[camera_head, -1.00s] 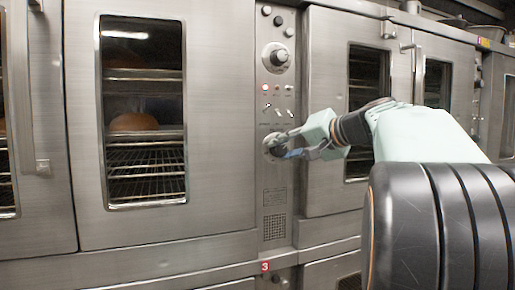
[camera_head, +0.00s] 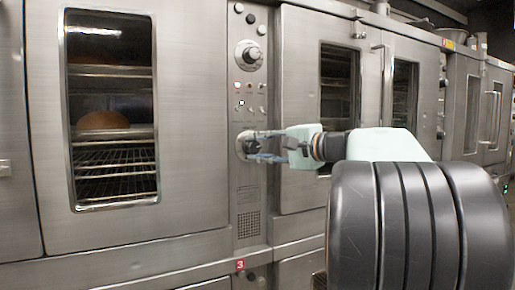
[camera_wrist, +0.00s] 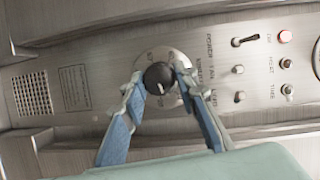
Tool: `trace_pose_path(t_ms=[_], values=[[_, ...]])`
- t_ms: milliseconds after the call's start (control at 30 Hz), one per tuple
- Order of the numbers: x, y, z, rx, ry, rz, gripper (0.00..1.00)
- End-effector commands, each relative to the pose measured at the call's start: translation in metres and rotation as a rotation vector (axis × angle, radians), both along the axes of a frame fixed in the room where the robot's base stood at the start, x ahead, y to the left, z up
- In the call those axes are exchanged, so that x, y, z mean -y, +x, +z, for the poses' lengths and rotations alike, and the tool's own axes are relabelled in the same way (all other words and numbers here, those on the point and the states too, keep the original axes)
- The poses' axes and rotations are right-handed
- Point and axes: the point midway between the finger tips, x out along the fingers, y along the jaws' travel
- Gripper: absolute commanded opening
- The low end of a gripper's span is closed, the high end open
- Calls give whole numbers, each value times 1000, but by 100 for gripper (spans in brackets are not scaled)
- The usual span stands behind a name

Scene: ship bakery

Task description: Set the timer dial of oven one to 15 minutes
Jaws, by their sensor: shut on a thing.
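The timer dial is a round black knob (camera_wrist: 158,77) on a pale round scale plate (camera_wrist: 150,57), low on the steel control panel (camera_head: 247,190) between two oven doors. A short white mark shows on the knob, but the scale numbers are too small to read. My gripper (camera_head: 250,147) reaches the dial from the right. In the wrist view its two blue-and-grey fingers (camera_wrist: 159,85) lie on either side of the knob and are shut on it. In the head view the fingers partly hide the dial.
A larger dial (camera_head: 249,55) sits higher on the panel, with small switches and lamps (camera_head: 249,86) below it. An oven door with a window (camera_head: 140,200) showing bread and racks is on the left. A red label "3" (camera_head: 240,264) is beneath the panel.

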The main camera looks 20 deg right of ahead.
Motion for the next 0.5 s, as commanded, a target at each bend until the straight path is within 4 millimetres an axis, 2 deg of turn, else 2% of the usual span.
trace_pose_path(t_ms=[433, 467, 500], values=[[0, 1, -1, -2, 11, 0, 3], [0, 1, -1, -2, 11, 0, 28], [0, 1, -1, -2, 11, 0, 33]])
